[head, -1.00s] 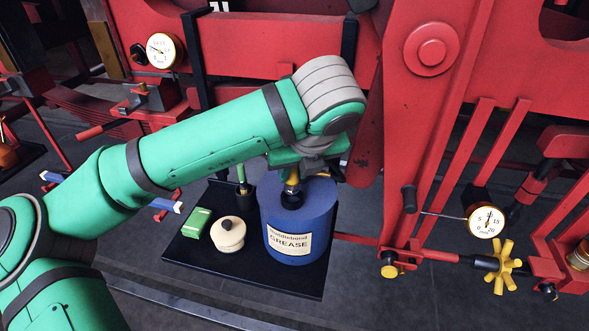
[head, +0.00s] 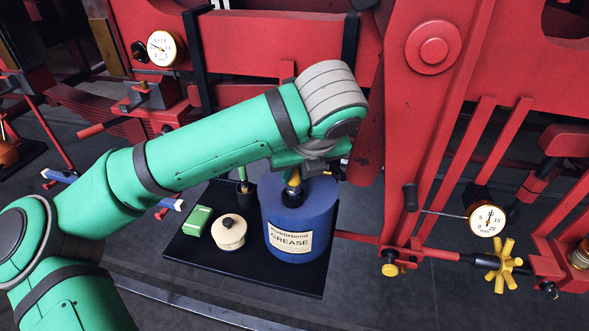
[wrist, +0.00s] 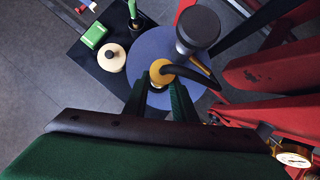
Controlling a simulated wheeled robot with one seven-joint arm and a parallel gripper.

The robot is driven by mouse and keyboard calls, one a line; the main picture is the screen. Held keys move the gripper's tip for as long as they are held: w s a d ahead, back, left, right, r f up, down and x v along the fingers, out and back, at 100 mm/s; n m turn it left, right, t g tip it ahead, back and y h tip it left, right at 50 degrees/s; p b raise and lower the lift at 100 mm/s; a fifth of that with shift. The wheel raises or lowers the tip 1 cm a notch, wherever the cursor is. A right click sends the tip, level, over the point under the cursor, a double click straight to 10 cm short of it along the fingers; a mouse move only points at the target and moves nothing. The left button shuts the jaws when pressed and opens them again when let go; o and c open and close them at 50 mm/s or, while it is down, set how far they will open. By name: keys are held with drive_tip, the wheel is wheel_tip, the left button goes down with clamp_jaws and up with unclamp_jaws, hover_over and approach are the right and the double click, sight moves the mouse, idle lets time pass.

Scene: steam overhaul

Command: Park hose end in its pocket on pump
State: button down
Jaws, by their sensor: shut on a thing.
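The pump is a blue drum (head: 301,215) labelled GREASE, standing on a black tray (head: 206,266). In the wrist view its round blue top (wrist: 150,50) lies below my gripper, with a dark knob (wrist: 198,27) on a post rising from it. The hose end is a yellow-brass fitting (wrist: 160,72) with a black hose (wrist: 190,72) curving to the right. My gripper (wrist: 160,88) is shut on the hose end, over the drum top. In the head view the fitting (head: 293,183) shows just above the drum with a dark ring under it. I cannot tell whether it sits in the pocket.
A cream lidded pot (head: 229,232) and a green box (head: 197,221) stand left of the drum on the tray. A green-handled tool (head: 243,180) stands in a dark holder behind them. Red frame members (head: 418,150) and a dial gauge (head: 487,220) are close on the right.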

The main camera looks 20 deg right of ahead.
drive_tip(key=shift+f, duration=1.4)
drive_tip(key=c, duration=1.4)
unclamp_jaws()
